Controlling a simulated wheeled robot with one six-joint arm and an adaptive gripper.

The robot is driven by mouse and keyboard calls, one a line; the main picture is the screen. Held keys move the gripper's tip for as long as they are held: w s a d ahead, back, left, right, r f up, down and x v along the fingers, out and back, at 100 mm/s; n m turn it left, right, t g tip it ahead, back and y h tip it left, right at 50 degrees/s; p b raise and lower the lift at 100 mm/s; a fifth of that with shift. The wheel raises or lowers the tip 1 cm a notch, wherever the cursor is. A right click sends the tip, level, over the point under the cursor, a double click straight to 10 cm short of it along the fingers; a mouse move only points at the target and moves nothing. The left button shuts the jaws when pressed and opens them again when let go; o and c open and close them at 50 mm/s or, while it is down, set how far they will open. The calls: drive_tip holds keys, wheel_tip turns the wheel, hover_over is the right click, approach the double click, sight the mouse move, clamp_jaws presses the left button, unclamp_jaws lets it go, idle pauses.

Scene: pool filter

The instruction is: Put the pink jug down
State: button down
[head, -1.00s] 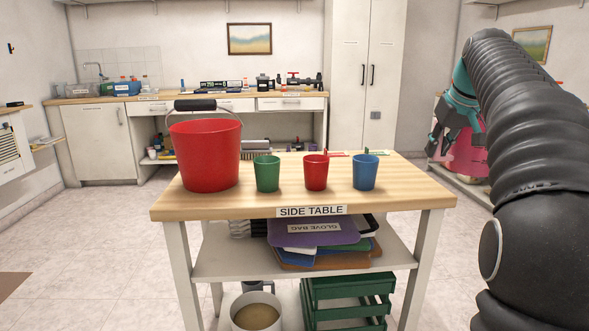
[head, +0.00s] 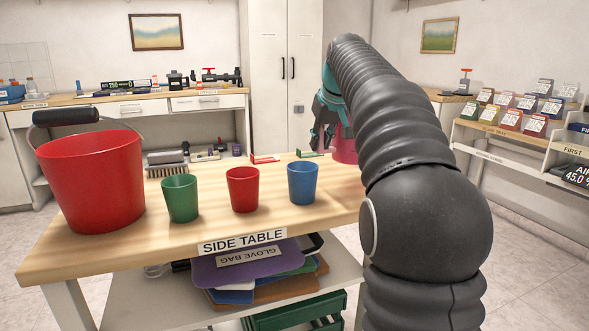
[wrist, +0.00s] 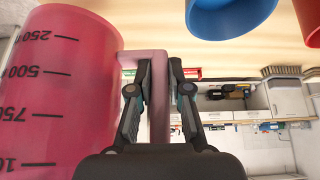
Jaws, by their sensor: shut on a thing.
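The pink jug (wrist: 55,90) is see-through with black volume marks, and shows upside down in the wrist view. Its handle (wrist: 159,95) is between the fingers of my gripper (wrist: 160,95), which is shut on it. In the head view the jug (head: 344,150) is mostly hidden behind my arm, with my gripper (head: 324,122) at its left. It is by the far right part of the side table (head: 120,262); I cannot tell whether it touches the top.
On the side table stand a red bucket (head: 92,180), a green cup (head: 180,198), a red cup (head: 243,189) and a blue cup (head: 303,183). Small red and green pieces lie at its far edge. A shelf with several labelled boxes (head: 510,120) is at the right.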

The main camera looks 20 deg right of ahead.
sight(301, 165)
drive_tip(key=shift+w+a+f+b, duration=0.25)
drive_tip(key=shift+w+a+f, duration=0.35)
drive_tip(key=shift+f, duration=0.55)
drive_tip(key=shift+w+a+f+b, duration=0.35)
drive_tip(key=shift+a+f, duration=0.3)
drive_tip(key=shift+f, duration=0.5)
drive_tip(key=shift+w+a+f+b, duration=0.15)
drive_tip(key=shift+w+a+f, duration=0.45)
drive_tip(key=shift+f, duration=0.55)
drive_tip(key=shift+f, duration=0.1)
drive_tip(key=c, duration=1.4)
unclamp_jaws()
